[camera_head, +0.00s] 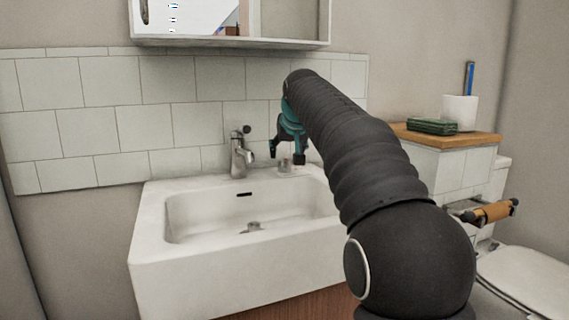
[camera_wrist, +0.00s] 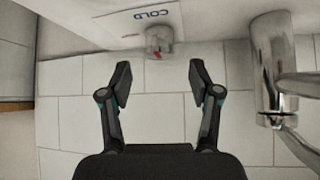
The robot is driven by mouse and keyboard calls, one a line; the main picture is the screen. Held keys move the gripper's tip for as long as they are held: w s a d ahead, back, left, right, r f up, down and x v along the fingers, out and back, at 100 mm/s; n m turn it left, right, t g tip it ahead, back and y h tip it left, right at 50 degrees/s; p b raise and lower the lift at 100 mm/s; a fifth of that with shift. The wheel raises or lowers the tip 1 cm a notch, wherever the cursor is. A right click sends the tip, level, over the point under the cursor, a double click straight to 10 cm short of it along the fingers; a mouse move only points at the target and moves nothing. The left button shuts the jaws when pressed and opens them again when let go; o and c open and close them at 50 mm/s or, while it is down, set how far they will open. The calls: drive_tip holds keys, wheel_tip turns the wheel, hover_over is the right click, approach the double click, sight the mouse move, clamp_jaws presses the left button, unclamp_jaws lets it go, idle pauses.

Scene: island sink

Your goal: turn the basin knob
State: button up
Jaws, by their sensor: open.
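The basin knob (camera_wrist: 158,41) is a small clear, greyish cylinder with a red mark, seen in the wrist view between and just beyond my fingertips. In the head view the knob (camera_head: 285,165) stands on the basin's back ledge, right of the tap, partly hidden by my gripper. My gripper (camera_wrist: 160,82) is open and empty, one finger to each side of the knob in the picture. It also shows in the head view (camera_head: 287,153), above the ledge near the knob. I cannot tell whether a finger touches it.
The chrome tap (camera_head: 239,154) stands close left of my gripper; it shows at right in the wrist view (camera_wrist: 272,65). A white card reading COLD (camera_wrist: 130,22) lies by the knob. The white basin (camera_head: 150,225) is below. A tiled wall (camera_head: 100,130) is behind, a cabinet (camera_head: 290,20) above.

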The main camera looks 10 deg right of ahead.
sight(285, 159)
drive_tip(key=x, duration=0.5)
drive_tip(key=shift+w+f, duration=0.25)
drive_tip(key=c, duration=1.2)
